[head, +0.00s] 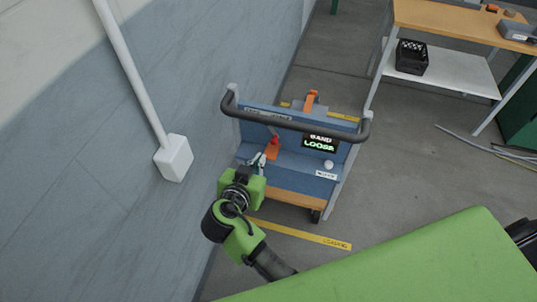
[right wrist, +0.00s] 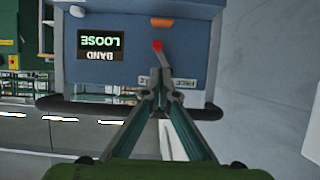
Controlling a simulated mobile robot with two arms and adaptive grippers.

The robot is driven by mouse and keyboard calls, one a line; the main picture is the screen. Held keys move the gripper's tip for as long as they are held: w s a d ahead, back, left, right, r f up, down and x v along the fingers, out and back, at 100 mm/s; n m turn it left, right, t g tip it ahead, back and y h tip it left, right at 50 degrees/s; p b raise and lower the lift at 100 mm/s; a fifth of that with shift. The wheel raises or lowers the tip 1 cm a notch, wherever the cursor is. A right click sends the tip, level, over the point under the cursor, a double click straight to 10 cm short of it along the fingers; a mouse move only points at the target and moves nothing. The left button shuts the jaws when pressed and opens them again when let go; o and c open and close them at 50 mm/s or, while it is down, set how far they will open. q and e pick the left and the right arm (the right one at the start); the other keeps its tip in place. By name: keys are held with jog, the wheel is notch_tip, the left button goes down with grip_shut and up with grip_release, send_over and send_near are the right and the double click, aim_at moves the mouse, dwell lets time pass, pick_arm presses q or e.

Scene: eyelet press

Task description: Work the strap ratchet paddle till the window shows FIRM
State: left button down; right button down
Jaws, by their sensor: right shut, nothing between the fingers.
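The ratchet stands on a blue cart. Its paddle is a short grey lever with a red tip (head: 275,140); in the right wrist view the red tip (right wrist: 157,45) shows just beyond my fingers. The dark window (head: 320,143) reads BAND LOOSE and appears upside down in the right wrist view (right wrist: 100,44). My right gripper (head: 260,160) is shut and empty, close beside the paddle, with its fingertips (right wrist: 160,82) overlapping the lever's lower part. I cannot tell whether they touch. My left gripper is not in view.
A dark handle bar (head: 298,125) spans the cart above the panel. A wall with a white pipe and box (head: 174,158) is close at left. A workbench (head: 450,22) with a black crate (head: 411,57) stands at the back right. Open floor lies right of the cart.

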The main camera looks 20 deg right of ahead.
jog(key=p, duration=0.2)
send_over(267, 164)
jog(key=f, duration=0.4)
jog(key=shift+s+d+f, duration=0.15)
jog(key=shift+s+d, duration=0.05)
jog(key=shift+s, duration=0.2)
jog(key=f, duration=0.2)
jog(key=shift+s+a+f+p, duration=0.2)
jog(key=shift+s+f+p, duration=0.1)
jog(key=shift+p, duration=0.1)
jog(key=shift+s+a+f, duration=0.1)
jog(key=shift+s+f, duration=0.05)
jog(key=shift+f, duration=0.65)
jog(key=f+b, duration=0.1)
jog(key=b, duration=0.2)
jog(key=f+b, duration=0.1)
jog(key=b, duration=0.2)
jog(key=f+t+b, duration=0.1)
jog(key=b, duration=0.2)
jog(key=shift+s+a+f+h, duration=0.2)
jog(key=shift+s+a+h, duration=0.1)
jog(key=shift+s, duration=0.05)
jog(key=shift+r+p, duration=0.4)
jog(key=shift+r, duration=0.05)
